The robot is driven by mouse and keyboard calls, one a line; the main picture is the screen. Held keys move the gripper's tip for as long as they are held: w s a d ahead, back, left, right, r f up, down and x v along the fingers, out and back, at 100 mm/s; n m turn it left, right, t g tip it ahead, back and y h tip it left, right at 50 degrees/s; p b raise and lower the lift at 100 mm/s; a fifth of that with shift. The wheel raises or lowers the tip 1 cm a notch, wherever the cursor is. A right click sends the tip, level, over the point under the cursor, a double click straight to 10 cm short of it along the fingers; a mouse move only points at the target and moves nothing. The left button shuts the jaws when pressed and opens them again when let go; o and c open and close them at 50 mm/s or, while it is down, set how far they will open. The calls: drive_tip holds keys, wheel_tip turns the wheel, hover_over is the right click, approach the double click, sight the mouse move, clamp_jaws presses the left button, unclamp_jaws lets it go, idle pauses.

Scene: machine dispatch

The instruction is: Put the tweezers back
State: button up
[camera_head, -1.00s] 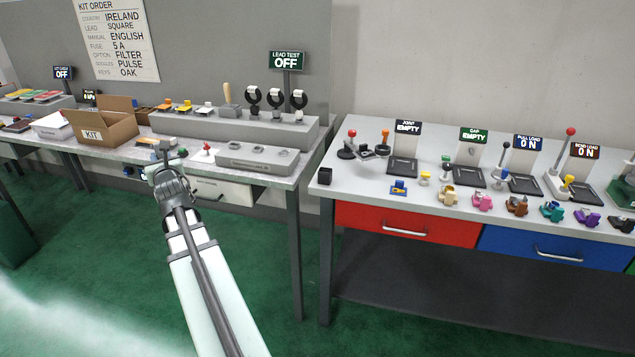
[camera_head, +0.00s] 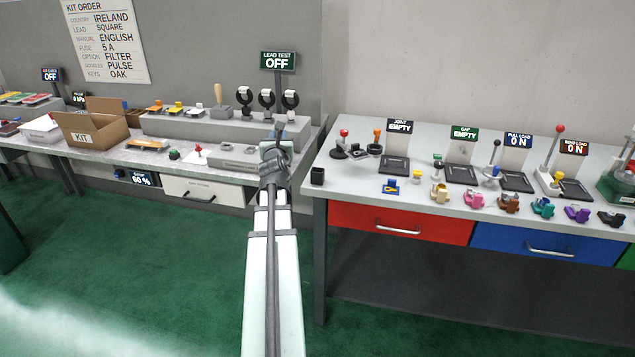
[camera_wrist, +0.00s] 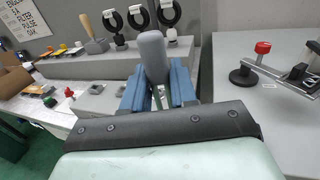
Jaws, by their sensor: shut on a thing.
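My gripper (camera_wrist: 157,92) has blue fingers in the wrist view, shut on a grey, blunt-ended thing (camera_wrist: 152,52) that stands up between them. I take it to be the tweezers, but their tips and full shape are hidden. A thin greenish part shows below the grey end. In the head view my gripper (camera_head: 279,130) is over the right end of the left bench, small and partly hidden by my wrist. The held thing cannot be made out there. A small black open-topped holder (camera_head: 317,176) stands at the left front corner of the right bench.
The left bench carries a grey fixture block (camera_head: 215,125) with black rings, a grey slotted block (camera_head: 236,156) and a KIT box (camera_head: 92,130). The right bench has a red-knobbed stand (camera_head: 343,146), a JOINT station (camera_head: 396,165) and several coloured parts along its front. A gap separates the benches.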

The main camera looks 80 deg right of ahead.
drive_tip(key=shift+s+d+m+g, duration=1.7)
drive_tip(key=shift+s+d+g, duration=0.75)
drive_tip(key=shift+s, duration=3.25)
drive_tip(key=shift+h, duration=0.4)
drive_tip(key=shift+a+f, duration=0.2)
drive_tip(key=shift+f, duration=4.6)
drive_tip(key=shift+f, duration=0.15)
drive_tip(key=o, duration=0.9)
drive_tip(key=shift+o, duration=0.2)
drive_tip(key=shift+r, duration=0.2)
